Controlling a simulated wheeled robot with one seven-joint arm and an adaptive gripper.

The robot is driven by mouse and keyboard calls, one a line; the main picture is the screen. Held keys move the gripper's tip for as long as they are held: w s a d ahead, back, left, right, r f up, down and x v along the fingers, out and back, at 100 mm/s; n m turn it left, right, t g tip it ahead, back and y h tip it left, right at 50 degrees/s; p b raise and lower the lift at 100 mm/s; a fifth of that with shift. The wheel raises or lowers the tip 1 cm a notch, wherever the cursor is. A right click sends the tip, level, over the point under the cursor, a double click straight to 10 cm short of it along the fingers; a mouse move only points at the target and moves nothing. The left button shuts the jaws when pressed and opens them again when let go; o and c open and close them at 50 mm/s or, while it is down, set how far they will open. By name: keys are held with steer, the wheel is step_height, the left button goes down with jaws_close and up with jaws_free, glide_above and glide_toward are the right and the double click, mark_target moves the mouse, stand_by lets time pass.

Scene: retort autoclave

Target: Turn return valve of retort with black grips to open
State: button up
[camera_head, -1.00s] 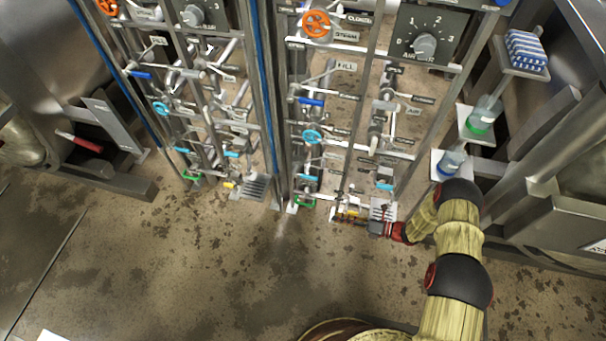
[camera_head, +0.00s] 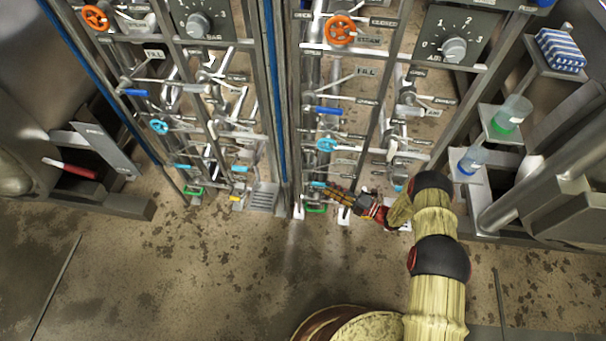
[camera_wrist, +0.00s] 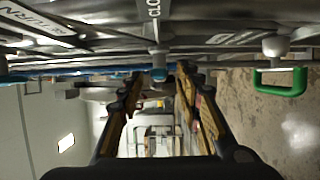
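My gripper (camera_head: 335,192) is low at the right-hand valve panel, its fingers pointing left. In the wrist view my gripper (camera_wrist: 160,78) is open, with a clear gap between the two fingers. A lever with a light blue tip (camera_wrist: 158,73) shows in line with that gap; I cannot tell whether a finger touches it. A light blue lever end (camera_head: 318,184) also shows by the fingertips in the head view. A label ending in "TURN" (camera_wrist: 38,24) is at the upper left, and a partly cut "CLO" label (camera_wrist: 154,10) is above the lever. No black grips can be made out.
A green handle (camera_wrist: 281,82) is right of the fingers, close to the floor. A blue lever (camera_head: 322,110) and a light blue wheel (camera_head: 326,145) are above. A similar panel stands left. Shelves with a bottle (camera_head: 472,160) are right. The floor (camera_head: 200,270) in front is clear.

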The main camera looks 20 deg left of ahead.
mark_target(320, 183)
steer(key=a, duration=0.2)
steer(key=w+a+b, duration=0.1)
steer(key=a, duration=0.2)
steer(key=a+b, duration=0.1)
steer(key=a, duration=0.2)
steer(key=shift+w+a, duration=0.15)
steer(key=shift+c, duration=1.2)
jaws_close()
